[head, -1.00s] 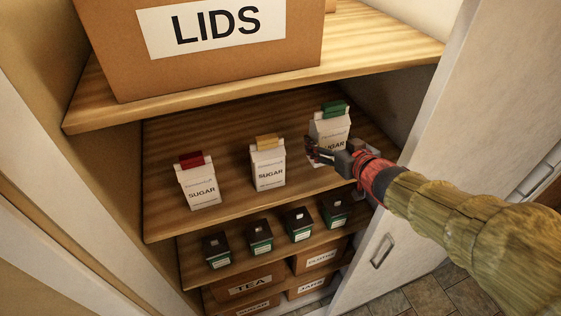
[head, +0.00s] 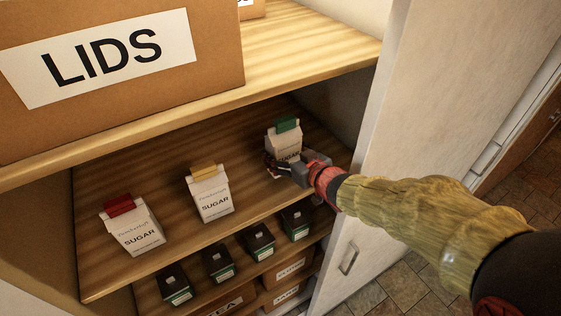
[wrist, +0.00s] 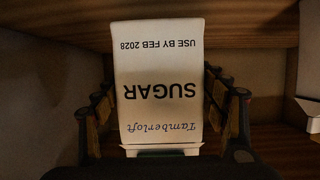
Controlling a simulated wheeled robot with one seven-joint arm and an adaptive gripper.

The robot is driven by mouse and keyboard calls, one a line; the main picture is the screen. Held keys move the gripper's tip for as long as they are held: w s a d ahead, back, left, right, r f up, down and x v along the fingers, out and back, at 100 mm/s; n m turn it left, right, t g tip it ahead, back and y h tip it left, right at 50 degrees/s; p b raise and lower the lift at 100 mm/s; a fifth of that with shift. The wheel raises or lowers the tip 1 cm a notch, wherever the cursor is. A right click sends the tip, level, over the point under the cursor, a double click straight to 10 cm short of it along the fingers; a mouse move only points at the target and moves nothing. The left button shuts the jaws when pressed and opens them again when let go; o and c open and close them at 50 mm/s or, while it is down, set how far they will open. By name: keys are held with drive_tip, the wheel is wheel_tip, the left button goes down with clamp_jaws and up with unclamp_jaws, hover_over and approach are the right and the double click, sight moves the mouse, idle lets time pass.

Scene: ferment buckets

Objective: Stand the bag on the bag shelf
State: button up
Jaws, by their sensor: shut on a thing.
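A white sugar bag with a green clip (head: 284,143) stands upright at the right end of the wooden bag shelf (head: 150,195). My gripper (head: 285,165) is shut around its lower part from the front right. In the wrist view the bag (wrist: 160,75) sits between my gripper's fingers (wrist: 160,105), with its label upside down in the picture and the green clip at the bottom edge. Its base is partly hidden by my gripper, so I cannot tell whether it touches the shelf. A yellow-clip sugar bag (head: 210,195) and a red-clip sugar bag (head: 132,230) stand to the left.
A large LIDS box (head: 110,100) rests on the upper shelf (head: 320,50), above. Several dark boxes (head: 219,263) stand on the shelf below, over labelled drawers or boxes (head: 288,268). An open white door (head: 430,110) is close on the right of my arm.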

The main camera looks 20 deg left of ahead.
wheel_tip(320, 180, down, 3)
drive_tip(key=shift+s+f, duration=0.1)
drive_tip(key=shift+f, duration=0.15)
drive_tip(key=shift+f, duration=0.15)
drive_tip(key=o, duration=1.3)
drive_tip(key=shift+c, duration=0.2)
drive_tip(key=shift+o, duration=0.5)
